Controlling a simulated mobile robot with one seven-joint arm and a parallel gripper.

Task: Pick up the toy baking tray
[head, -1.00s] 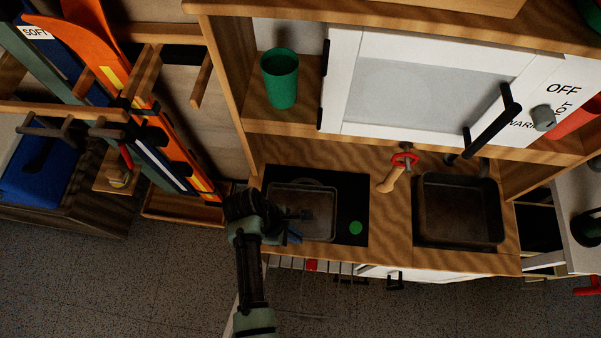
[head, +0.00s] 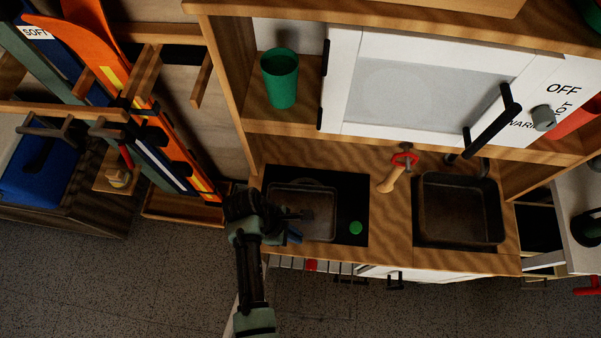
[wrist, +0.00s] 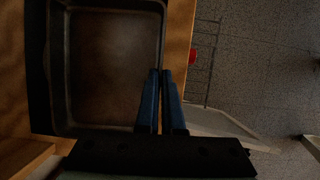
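The toy baking tray (head: 318,213) is a dark, shallow metal rectangle on the black cooktop of the toy kitchen. In the wrist view the tray (wrist: 110,65) fills the left half, with its inside empty. My gripper (head: 297,230) is at the tray's front left in the head view and partly hides that corner. In the wrist view my gripper's (wrist: 160,75) two blue fingers are close together, one on each side of the tray's rim wall, and look shut on it. The tray appears to lie flat. Any gap below it is hard to see.
The cooktop (head: 354,196) has a green dot at right. A white oven door (head: 420,85) and a green cup (head: 280,78) on a shelf are above. Ski-like boards (head: 130,90) crowd the left.

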